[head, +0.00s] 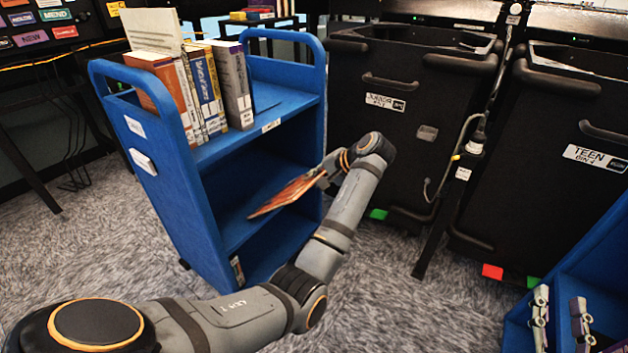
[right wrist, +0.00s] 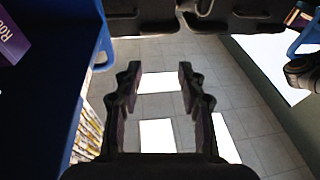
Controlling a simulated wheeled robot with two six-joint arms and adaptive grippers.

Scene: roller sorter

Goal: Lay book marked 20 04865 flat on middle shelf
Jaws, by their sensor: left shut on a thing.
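My left gripper (head: 328,172) is shut on the right end of a thin book (head: 286,195) with a brown-orange cover. The number on this book cannot be read. It is tilted, its left end lower, and its left part is in front of or just inside the middle bay of the blue cart. The middle shelf (head: 232,232) looks empty where it shows. I cannot tell whether the book touches it. My right gripper (head: 560,322) is open and empty at the lower right; its spread fingers also show in the right wrist view (right wrist: 160,78).
Several upright books (head: 205,85) fill the left of the cart's top shelf (head: 285,105). A black JUNIOR bin (head: 400,140) and a TEEN bin (head: 570,190) stand right of the cart. Another blue unit (head: 590,270) is at the right edge. Carpet lies between.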

